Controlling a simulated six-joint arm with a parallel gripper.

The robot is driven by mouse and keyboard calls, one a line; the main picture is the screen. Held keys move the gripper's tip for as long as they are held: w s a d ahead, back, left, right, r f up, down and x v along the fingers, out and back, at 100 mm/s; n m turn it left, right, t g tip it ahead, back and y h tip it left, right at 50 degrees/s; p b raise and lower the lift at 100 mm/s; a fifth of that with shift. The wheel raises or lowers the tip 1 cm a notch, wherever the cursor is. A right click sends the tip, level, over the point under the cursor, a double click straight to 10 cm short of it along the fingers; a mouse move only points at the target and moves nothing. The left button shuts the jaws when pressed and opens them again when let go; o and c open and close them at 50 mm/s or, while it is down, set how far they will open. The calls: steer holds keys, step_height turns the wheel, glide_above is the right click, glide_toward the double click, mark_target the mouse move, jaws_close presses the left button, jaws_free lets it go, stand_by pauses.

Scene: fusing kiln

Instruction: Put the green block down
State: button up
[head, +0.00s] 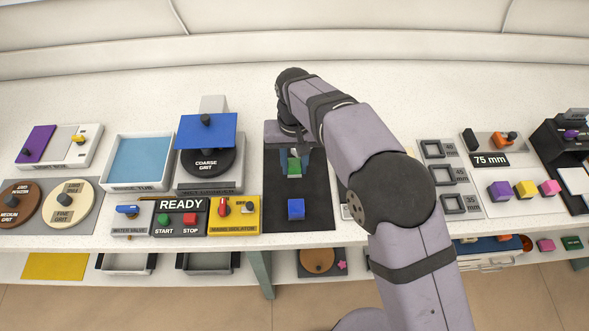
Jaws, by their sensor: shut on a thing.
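The green block (294,168) is small and shows below the end of my arm in the head view. My gripper (295,162) is shut on it, with a finger on either side. The block is over the dark mat (313,205), towards its far part. I cannot tell whether it touches the surface or hangs a little above it. My wrist hides what lies just behind it.
A blue block (296,208) sits on the mat nearer the front edge. A grinder with a blue plate (207,131) and a READY panel (181,205) stand left. Square-holed fixtures (448,175) and purple (500,190), yellow and pink blocks are right. The mat around the blue block is bare.

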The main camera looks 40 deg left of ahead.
mark_target(294, 172)
steer(key=shift+f+p, duration=0.45)
steer(key=shift+f, duration=1.15)
steer(key=shift+f, duration=0.1)
steer(key=o, duration=1)
steer(key=shift+f, duration=0.1)
step_height(294, 172, up, 12)
steer(key=shift+r+b, duration=0.2)
steer(key=shift+b, duration=1)
